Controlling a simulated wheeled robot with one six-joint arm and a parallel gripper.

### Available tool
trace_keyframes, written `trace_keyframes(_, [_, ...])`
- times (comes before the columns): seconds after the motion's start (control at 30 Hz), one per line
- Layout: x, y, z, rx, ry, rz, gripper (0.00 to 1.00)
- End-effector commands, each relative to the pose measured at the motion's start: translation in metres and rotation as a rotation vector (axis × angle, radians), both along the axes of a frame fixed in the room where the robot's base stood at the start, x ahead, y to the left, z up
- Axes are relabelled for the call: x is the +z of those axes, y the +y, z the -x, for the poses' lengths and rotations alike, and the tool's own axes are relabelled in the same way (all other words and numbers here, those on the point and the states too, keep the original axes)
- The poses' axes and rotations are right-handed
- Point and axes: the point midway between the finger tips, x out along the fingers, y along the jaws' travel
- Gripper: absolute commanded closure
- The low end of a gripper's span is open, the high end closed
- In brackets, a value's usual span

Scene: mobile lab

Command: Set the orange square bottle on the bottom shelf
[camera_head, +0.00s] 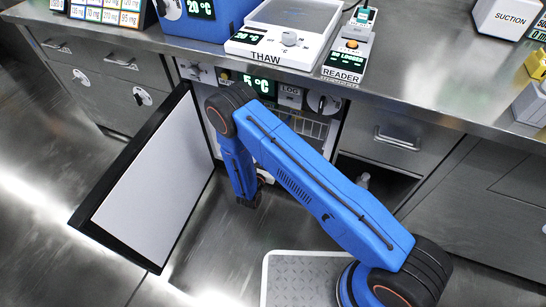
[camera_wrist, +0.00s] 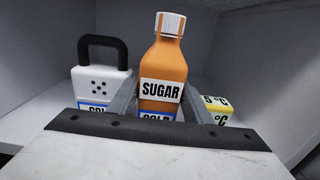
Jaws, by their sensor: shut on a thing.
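The orange square bottle (camera_wrist: 163,65) stands upright in the middle of the wrist view, with a white cap and a SUGAR label; a second label below is partly hidden. My gripper (camera_wrist: 157,99) has its grey fingers on both sides of the bottle's lower body and is shut on it. The bottle's base is hidden, so I cannot tell whether it touches a surface. In the head view my arm reaches to the open under-counter fridge (camera_head: 262,85) with a 5 °C display; the gripper and bottle cannot be made out there.
In the wrist view a white box with a black handle (camera_wrist: 100,88) stands left of the bottle, and a yellow-and-white block (camera_wrist: 216,109) sits right. White walls enclose them. In the head view the fridge door (camera_head: 150,190) stands open leftward; the counter (camera_head: 420,75) overhangs.

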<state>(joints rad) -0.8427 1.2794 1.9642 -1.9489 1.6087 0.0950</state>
Motion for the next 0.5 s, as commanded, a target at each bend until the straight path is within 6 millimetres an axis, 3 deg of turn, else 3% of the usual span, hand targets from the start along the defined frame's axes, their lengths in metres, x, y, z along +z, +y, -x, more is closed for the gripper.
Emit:
trace_keyframes(0.23, [0.0, -0.005, -0.014, -0.002, -0.001, -0.001, 0.88])
trace_keyframes(0.5, [-0.033, -0.004, -0.012, 0.0, -0.001, 0.0, 0.88])
